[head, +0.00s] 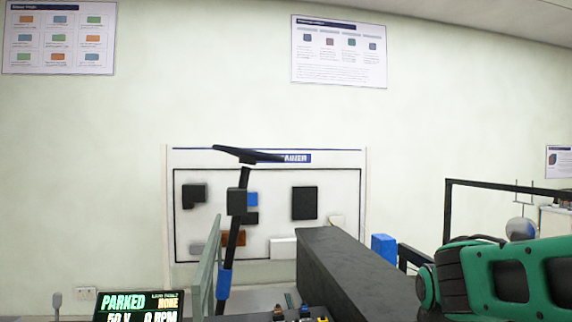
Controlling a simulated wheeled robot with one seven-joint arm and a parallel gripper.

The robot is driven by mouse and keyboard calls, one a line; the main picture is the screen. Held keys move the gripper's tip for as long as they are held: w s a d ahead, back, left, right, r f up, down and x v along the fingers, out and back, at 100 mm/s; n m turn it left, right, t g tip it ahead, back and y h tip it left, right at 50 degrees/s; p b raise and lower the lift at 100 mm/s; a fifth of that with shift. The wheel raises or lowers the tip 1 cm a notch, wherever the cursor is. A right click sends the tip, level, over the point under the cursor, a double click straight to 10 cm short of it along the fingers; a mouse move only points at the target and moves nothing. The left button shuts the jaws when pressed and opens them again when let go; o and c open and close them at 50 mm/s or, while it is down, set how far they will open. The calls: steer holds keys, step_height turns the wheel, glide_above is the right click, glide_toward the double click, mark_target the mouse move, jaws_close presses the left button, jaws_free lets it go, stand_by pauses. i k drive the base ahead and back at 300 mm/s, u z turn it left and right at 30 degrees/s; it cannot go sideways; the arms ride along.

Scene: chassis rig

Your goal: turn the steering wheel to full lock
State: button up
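The steering wheel (262,156) looks like a thin dark disc seen nearly edge-on in the head view. It sits at the top of a tilted black column (233,245) with a blue collar low down. How far the wheel is turned cannot be read from this angle. A green and black link of my arm shows at the lower right, apart from the wheel in the picture. My gripper's fingers are not in view.
A display (140,306) reads PARKED at the lower left. A glass-like panel (205,265) stands left of the column, and a long dark grey beam (365,270) lies to its right. A white board (270,240) with mounted blocks is behind. A black frame (500,184) stands at right.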

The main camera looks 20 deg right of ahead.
mark_target(249, 154)
steer(key=i, duration=0.85)
steer(key=u, duration=0.1)
